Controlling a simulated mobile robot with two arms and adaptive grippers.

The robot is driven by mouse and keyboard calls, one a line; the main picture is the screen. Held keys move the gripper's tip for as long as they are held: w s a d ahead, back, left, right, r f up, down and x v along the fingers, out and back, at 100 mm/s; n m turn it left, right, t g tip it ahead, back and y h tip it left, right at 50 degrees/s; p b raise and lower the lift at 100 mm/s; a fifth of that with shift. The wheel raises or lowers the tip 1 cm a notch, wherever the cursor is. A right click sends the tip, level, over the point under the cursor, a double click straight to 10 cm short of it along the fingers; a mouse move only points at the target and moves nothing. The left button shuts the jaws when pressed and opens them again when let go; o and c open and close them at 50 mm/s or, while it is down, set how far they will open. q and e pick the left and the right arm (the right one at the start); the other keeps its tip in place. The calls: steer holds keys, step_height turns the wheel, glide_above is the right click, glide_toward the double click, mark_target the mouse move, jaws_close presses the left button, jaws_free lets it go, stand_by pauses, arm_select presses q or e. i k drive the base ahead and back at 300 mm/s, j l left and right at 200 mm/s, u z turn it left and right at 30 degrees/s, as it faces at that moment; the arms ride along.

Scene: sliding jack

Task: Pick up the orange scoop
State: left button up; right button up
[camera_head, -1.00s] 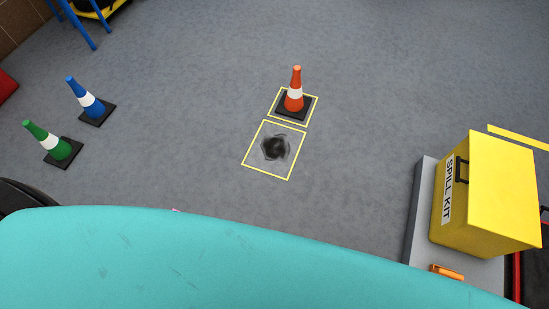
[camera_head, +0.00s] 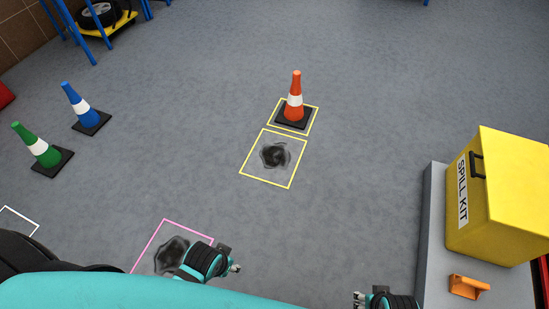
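The orange scoop (camera_head: 468,286) lies on the grey top of a low platform (camera_head: 433,225) at the lower right, just in front of the yellow spill kit box. My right gripper (camera_head: 359,299) shows at the bottom edge, left of the platform and apart from the scoop. Its finger opening is too small and cut off to judge. My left gripper (camera_head: 234,268) is further left, beside the pink-outlined floor square, far from the scoop. Its fingers are also too small to read. My teal body covers the bottom left.
The yellow spill kit box (camera_head: 500,195) stands on the platform behind the scoop. An orange cone (camera_head: 295,96) stands in a yellow outline, with a dark stain (camera_head: 275,156) in front. Blue (camera_head: 82,108) and green (camera_head: 40,150) cones stand left. The middle floor is clear.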

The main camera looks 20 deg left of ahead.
mark_target(466, 287)
steer(key=z, duration=0.4)
steer(key=l+z, duration=0.1)
steer(key=z, duration=0.35)
steer(key=l+z, duration=0.1)
steer(key=z, duration=0.3)
steer(key=l+z, duration=0.1)
steer(key=z, duration=0.35)
steer(key=k, duration=0.05)
